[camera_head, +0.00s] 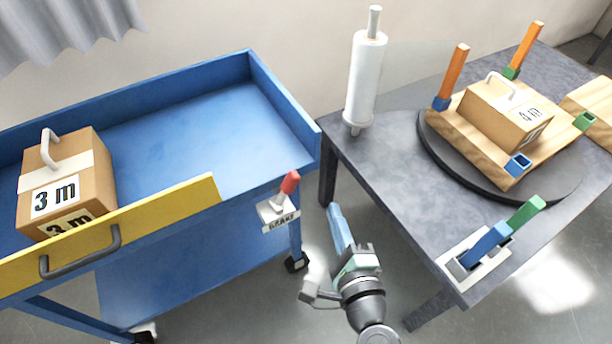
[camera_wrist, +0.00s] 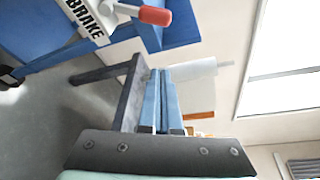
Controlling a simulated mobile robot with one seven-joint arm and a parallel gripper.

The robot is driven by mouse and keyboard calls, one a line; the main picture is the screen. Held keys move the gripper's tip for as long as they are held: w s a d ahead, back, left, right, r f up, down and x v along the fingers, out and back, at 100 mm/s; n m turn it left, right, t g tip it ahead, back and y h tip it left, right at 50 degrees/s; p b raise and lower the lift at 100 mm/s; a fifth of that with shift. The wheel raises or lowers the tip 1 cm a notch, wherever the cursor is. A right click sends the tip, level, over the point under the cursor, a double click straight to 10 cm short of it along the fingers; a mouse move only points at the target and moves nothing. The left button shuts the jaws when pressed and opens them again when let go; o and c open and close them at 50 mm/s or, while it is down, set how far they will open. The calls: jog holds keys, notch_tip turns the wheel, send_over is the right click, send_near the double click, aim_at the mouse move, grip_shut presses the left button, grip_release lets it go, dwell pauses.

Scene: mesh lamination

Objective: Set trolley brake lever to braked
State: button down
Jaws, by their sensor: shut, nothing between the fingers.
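The brake lever (camera_head: 287,187) has a red grip and stands on a white plate labelled BRAKE (camera_head: 277,213) at the right front corner of the blue trolley (camera_head: 205,130). In the wrist view the red-tipped lever (camera_wrist: 152,15) and the BRAKE plate (camera_wrist: 88,18) show at the upper left. The lever leans up and to the right in the head view. My gripper (camera_head: 334,208) is to the right of the lever, apart from it. Its blue fingers are shut and empty, and they also show in the wrist view (camera_wrist: 162,75).
A grey table (camera_head: 390,170) stands right of the trolley, close to my gripper. It bears a white roll (camera_head: 364,80), a dark turntable (camera_head: 440,150) with a wooden board and box, and a holder with blue and green handles. A 3 m box (camera_head: 90,165) sits in the trolley.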

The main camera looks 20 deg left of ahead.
aim_at(287, 190)
jog(key=shift+s+f+m, duration=0.6)
jog(key=shift+s+f, duration=0.05)
jog(key=shift+f, duration=0.2)
jog(key=b+x, duration=0.2)
jog(key=x, duration=0.8)
jog(key=shift+s+a+r+p, duration=0.25)
jog(key=shift+s+a+r, duration=0.35)
jog(key=shift+s, duration=0.1)
jog(key=shift+s+a+r+p, duration=0.25)
jog(key=shift+s+a+r, duration=0.2)
jog(key=shift+s+a, duration=0.2)
